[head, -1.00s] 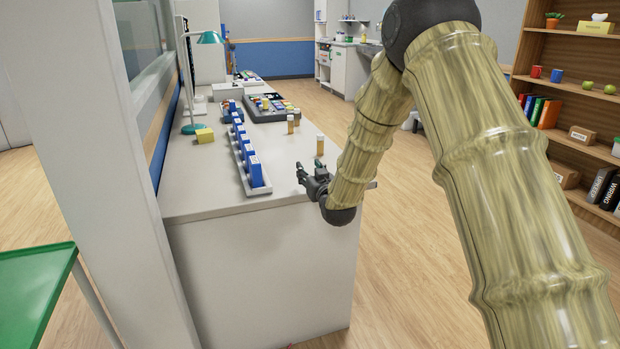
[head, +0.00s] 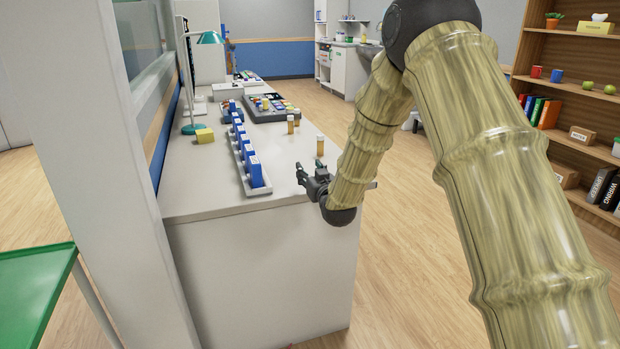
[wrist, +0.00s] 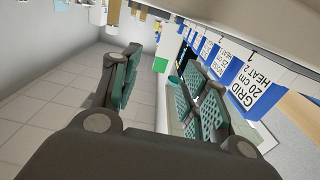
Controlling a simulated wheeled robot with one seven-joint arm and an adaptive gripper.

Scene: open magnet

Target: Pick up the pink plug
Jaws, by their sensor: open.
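I cannot make out a pink plug in either view. A tiny reddish spot (head: 291,346) shows by the foot of the bench at the bottom edge of the head view, too small to identify. My gripper (head: 309,172) is open and empty at the near right part of the white bench (head: 210,188). In the wrist view its two green-padded fingers (wrist: 165,90) are spread apart with nothing between them. The wrist view is tilted.
A rack of blue labelled boxes (head: 252,172) stands left of my gripper; the boxes also show in the wrist view (wrist: 240,85). Small orange bottles (head: 320,147) stand just beyond it. A yellow block (head: 204,135) and a green lamp (head: 209,38) are farther left.

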